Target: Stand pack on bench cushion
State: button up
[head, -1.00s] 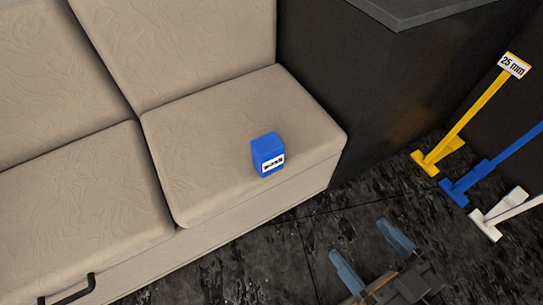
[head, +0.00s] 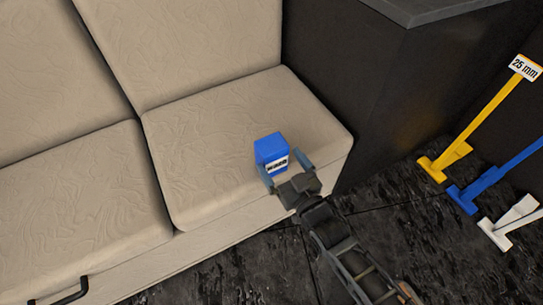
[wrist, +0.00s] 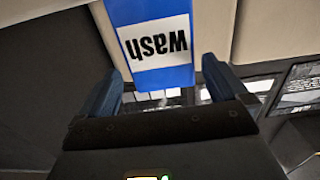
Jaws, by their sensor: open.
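The pack is a small blue block (head: 269,148) with a white label. It stands upright on the right-hand seat of the beige bench cushion (head: 205,165), near the front edge. In the wrist view the blue pack (wrist: 150,45) shows its label, reading "wash" upside down. My gripper (head: 287,172) is open at the front of the pack, one blue finger to either side of its near face. In the wrist view my gripper (wrist: 160,90) has its fingertips close to the lower part of the pack. I cannot tell whether they touch it.
A dark cabinet (head: 345,90) stands right of the bench. Yellow (head: 470,125), blue (head: 500,170) and white (head: 510,222) long-handled tools stand on the dark floor at the right; the yellow one has a "25 mm" tag. The left seat (head: 80,200) is clear.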

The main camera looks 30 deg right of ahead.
aim_at(269, 139)
jog(key=shift+w+a+r+b, duration=0.1)
jog(key=shift+w+b, duration=0.05)
jog(key=shift+w, duration=1.05)
jog(key=shift+w+d+r+b, duration=0.1)
jog(key=shift+w+r+b, duration=0.1)
jog(key=shift+w, duration=0.95)
jog(key=shift+w+a+r+b, duration=0.1)
jog(key=shift+w+b, duration=0.05)
jog(key=shift+w, duration=1.05)
jog(key=shift+c, duration=0.5)
jog(key=c, duration=1)
jog(key=shift+o, duration=0.2)
notch_tip(269, 139, up, 4)
jog(key=shift+s+r+p, duration=0.1)
jog(key=shift+r+p, duration=0.1)
jog(key=shift+p, duration=0.6)
jog(key=s+d+r+p, duration=0.4)
jog(key=s+d+r, duration=0.25)
jog(key=d, duration=0.35)
jog(key=s+a+r+p, duration=0.1)
jog(key=a+r+p, duration=0.1)
jog(key=a+p, duration=0.8)
jog(key=shift+s+p, duration=0.15)
jog(key=shift+p, duration=0.45)
